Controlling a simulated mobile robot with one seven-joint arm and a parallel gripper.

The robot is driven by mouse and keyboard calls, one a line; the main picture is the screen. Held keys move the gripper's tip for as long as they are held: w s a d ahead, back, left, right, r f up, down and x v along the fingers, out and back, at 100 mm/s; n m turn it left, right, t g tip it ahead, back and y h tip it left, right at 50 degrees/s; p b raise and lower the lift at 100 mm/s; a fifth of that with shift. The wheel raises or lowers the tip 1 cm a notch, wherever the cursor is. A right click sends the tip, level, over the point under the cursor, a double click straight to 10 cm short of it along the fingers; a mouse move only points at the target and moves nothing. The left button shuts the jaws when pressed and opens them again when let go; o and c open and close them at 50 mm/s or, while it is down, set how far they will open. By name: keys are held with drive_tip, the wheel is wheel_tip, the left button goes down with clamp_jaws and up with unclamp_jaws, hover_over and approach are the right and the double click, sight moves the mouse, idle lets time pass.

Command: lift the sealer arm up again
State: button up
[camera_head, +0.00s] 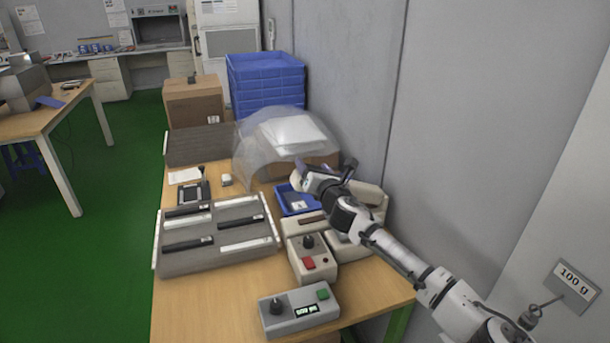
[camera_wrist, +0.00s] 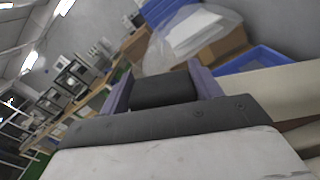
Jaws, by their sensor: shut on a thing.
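The beige sealer (camera_head: 369,193) stands near the wall on the right side of the wooden table, partly hidden behind my arm. My gripper (camera_head: 324,172) is over its far end, beside the blue tray. In the wrist view, my gripper (camera_wrist: 163,88) has its two purple fingers shut on a dark block (camera_wrist: 165,93). The block looks like the grip of the sealer arm, but its join to the arm is hidden. A beige part of the sealer (camera_wrist: 275,92) runs along the right of that view. How far the arm is raised is hard to tell.
A clear plastic bag (camera_head: 252,155) over a cardboard box and a small blue tray (camera_head: 291,203) lie close by. A grey rack (camera_head: 190,262) with black and white bars, a red-button box (camera_head: 322,271) and a grey control box (camera_head: 286,317) stand nearer.

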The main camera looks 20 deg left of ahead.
drive_tip(key=shift+w+d+r, duration=0.15)
drive_tip(key=shift+d+r, duration=0.05)
drive_tip(key=shift+r, duration=0.15)
drive_tip(key=o, duration=1.4)
drive_tip(key=shift+d, duration=0.15)
drive_tip(key=shift+b+v, duration=2.15)
drive_tip(key=shift+v, duration=4.65)
